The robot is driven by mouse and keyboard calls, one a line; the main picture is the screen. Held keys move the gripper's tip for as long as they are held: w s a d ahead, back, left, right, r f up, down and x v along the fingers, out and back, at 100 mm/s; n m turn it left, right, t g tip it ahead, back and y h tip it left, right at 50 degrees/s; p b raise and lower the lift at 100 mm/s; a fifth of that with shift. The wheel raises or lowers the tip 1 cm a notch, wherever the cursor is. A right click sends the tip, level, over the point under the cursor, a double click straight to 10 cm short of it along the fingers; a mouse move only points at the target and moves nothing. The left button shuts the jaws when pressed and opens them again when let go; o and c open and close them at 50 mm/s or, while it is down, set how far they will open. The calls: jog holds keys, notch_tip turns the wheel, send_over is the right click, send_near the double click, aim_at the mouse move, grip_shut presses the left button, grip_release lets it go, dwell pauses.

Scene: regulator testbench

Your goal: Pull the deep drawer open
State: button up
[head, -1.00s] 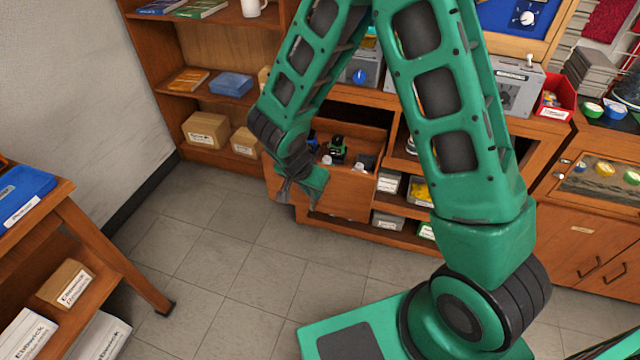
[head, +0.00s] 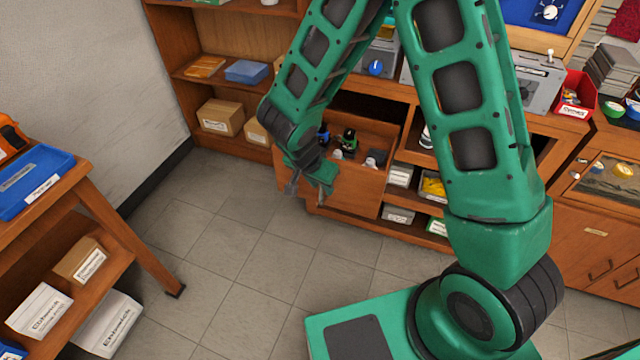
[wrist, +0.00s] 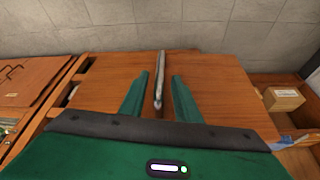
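The deep drawer (head: 348,192) is in the wooden bench and stands pulled out, with its inside and contents showing in the head view. In the wrist view its wooden front (wrist: 213,85) fills the middle, with a grey metal bar handle (wrist: 160,78) on it. My gripper (head: 311,190) is at the drawer front. Its two green fingers stand open on either side of the handle (wrist: 159,95), with a gap on each side. The handle is hard to make out in the head view.
Several small items, including a green-and-black one (head: 347,140), lie in the drawer. Open shelves with boxes (head: 398,176) are to its right. A bookcase with cartons (head: 221,117) stands behind left. A side table (head: 75,190) is at left; the tiled floor (head: 230,240) between is clear.

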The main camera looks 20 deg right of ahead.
jog(key=shift+r, duration=0.15)
jog(key=v, duration=1)
jog(key=shift+r, duration=0.25)
jog(key=s+d+r+g, duration=0.1)
jog(key=s+d+r, duration=0.25)
jog(key=d, duration=0.55)
jog(key=s+d+r+g, duration=0.1)
jog(key=s+d+r, duration=0.1)
jog(key=d+r, duration=0.5)
jog(key=s+d+r+n+y, duration=0.1)
jog(key=s+d, duration=0.4)
jog(key=s, duration=0.4)
jog(key=s+d+r+n+g+y, duration=0.1)
jog(key=s+d+n+y, duration=0.1)
jog(key=s+d, duration=0.4)
jog(key=s, duration=0.4)
jog(key=shift+d+r+y, duration=0.2)
jog(key=shift+r+y, duration=0.1)
